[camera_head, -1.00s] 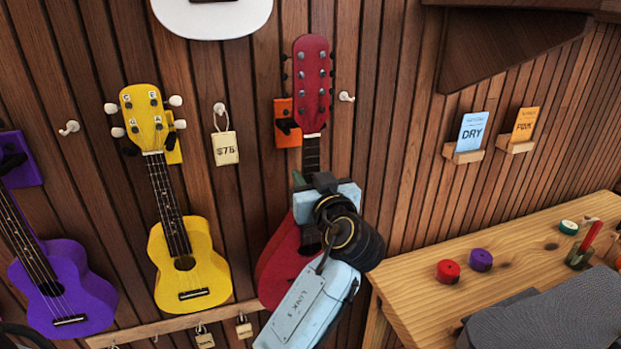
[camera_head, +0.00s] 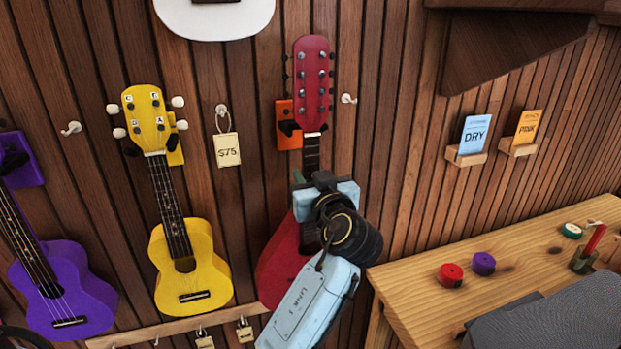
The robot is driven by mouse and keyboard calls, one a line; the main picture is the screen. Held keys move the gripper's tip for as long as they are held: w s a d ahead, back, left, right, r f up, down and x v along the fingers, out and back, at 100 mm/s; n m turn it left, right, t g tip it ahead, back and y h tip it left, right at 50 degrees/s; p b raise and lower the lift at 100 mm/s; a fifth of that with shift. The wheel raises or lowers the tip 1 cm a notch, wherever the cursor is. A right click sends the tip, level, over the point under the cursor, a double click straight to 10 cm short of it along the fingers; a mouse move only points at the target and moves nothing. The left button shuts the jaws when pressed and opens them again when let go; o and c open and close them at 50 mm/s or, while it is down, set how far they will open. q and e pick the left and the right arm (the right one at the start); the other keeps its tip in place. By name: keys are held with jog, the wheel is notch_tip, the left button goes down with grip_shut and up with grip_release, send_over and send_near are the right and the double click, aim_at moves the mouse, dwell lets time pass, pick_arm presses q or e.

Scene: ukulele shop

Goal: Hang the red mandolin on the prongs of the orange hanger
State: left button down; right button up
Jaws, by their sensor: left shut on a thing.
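The red mandolin (camera_head: 313,75) is upright in front of the wall, its headstock at the top and its red body (camera_head: 279,262) partly hidden behind my left arm. My left gripper (camera_head: 322,188) is shut on the mandolin's neck, low down near the body. The orange hanger (camera_head: 285,112) is on the wall just left of and behind the headstock's lower end. One dark prong (camera_head: 289,128) shows at its lower part; the other is hidden by the mandolin. I cannot tell whether the headstock rests on the prongs. My right gripper is not in view.
A yellow ukulele (camera_head: 186,262) and a purple ukulele (camera_head: 62,287) hang to the left. A price tag (camera_head: 227,150) hangs between yellow and red. A white instrument (camera_head: 213,20) is above. A wooden bench (camera_head: 410,290) with tape rolls (camera_head: 451,275) stands at the right.

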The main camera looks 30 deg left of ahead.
pick_arm(q)
jog(key=shift+b+x, duration=0.65)
jog(key=shift+x, duration=1.95)
jog(key=shift+r, duration=0.2)
jog(key=shift+f+b, duration=0.9)
jog(key=shift+b, duration=0.05)
jog(key=shift+v, duration=0.9)
